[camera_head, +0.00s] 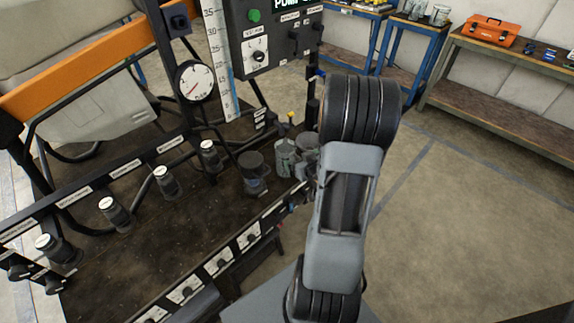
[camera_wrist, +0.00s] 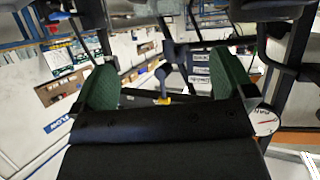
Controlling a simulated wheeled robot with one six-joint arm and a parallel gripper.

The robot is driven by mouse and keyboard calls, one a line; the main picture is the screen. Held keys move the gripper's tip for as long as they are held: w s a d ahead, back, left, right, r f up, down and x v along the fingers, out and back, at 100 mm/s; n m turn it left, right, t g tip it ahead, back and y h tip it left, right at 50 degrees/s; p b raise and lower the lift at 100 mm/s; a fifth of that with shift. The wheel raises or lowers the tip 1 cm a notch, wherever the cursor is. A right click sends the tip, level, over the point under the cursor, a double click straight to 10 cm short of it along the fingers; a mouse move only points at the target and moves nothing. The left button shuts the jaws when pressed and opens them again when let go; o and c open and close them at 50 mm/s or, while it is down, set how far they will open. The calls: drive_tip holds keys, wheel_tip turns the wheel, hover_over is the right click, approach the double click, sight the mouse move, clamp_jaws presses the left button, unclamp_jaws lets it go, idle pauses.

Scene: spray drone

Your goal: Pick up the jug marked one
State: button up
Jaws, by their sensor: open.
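My gripper (camera_wrist: 164,84) is open in the wrist view, its two green-padded fingers wide apart. Nothing is clamped between them; a small yellow part and a grey post show in the gap behind. In the head view my arm hides most of the gripper. A dark grey jug-like container (camera_head: 253,172) stands on the dark bench deck, left of my arm. A greenish-grey container (camera_head: 285,157) stands to its right, with another grey one (camera_head: 306,148) close to my arm and partly hidden. I cannot read a number on any of them, so I cannot tell which is marked one.
A row of black-and-white valve knobs (camera_head: 165,182) lines the deck. A pressure gauge (camera_head: 194,82) and control box (camera_head: 274,38) stand behind it. More jugs (camera_head: 440,14) sit on a blue table at the back. An orange toolbox (camera_head: 490,30) is on the right-hand bench. Floor at right is clear.

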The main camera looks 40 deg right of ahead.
drive_tip(key=x, duration=1.3)
drive_tip(key=shift+w+d+t+p, duration=0.2)
drive_tip(key=shift+w+t+p, duration=0.15)
drive_tip(key=shift+t+p, duration=0.05)
drive_tip(key=shift+f, duration=0.1)
drive_tip(key=shift+c, duration=0.4)
drive_tip(key=c, duration=0.9)
